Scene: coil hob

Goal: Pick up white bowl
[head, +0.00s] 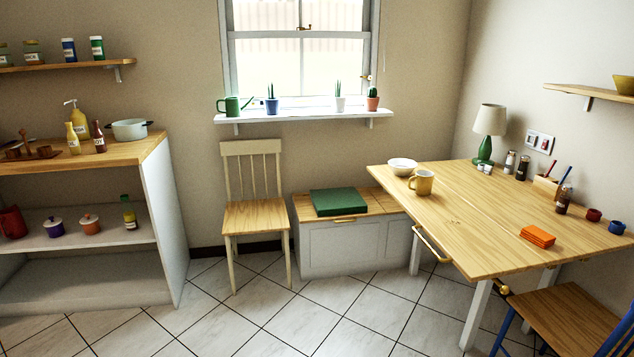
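A white bowl (402,166) stands upright near the far left corner of the wooden table (468,215). My gripper is not in view.
A lamp (488,130), bottles and an orange stack (537,236) are on the table. The tiled floor (290,318) in front is clear.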

